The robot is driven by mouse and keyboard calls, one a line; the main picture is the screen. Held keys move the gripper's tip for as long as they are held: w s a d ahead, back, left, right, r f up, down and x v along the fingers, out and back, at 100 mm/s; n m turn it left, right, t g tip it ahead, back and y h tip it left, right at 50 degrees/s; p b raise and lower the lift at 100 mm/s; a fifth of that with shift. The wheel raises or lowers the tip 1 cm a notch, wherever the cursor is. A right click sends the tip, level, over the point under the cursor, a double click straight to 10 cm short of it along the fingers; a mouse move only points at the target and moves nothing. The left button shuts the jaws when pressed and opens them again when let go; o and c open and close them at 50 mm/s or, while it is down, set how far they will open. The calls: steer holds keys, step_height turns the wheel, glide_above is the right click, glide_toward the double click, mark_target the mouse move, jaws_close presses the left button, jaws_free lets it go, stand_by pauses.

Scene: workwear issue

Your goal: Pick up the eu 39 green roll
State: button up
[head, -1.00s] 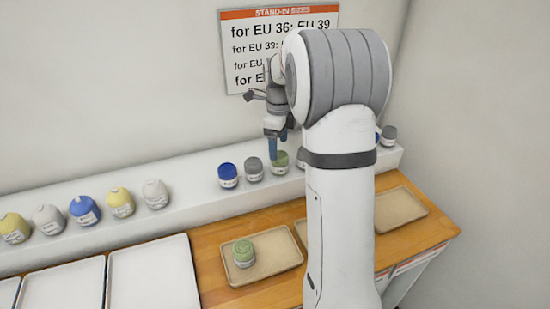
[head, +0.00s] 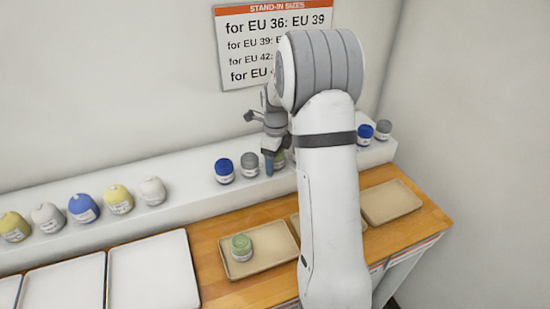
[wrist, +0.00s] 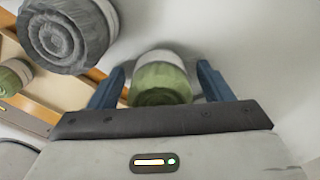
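A green roll (wrist: 160,84) with a white band sits between the two blue fingers of my gripper (wrist: 160,85) in the wrist view. There is a gap on each side of it, so my gripper is open and not touching it. In the head view my gripper (head: 270,162) is down at the shelf, and the green roll (head: 280,160) is mostly hidden behind the finger and my arm. Another green roll (head: 241,247) stands in a tan tray (head: 280,259). The size labels are too small to read.
A grey roll (head: 250,165) and a blue roll (head: 224,171) stand left of my gripper on the white shelf (head: 185,195). Another blue roll (head: 364,134) and grey roll (head: 383,130) stand to its right. Yellow, white and blue items line the left. The right tray (head: 391,202) looks empty.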

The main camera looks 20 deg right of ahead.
steer(key=c, duration=1)
steer(key=shift+r, duration=0.1)
steer(key=shift+c, duration=0.2)
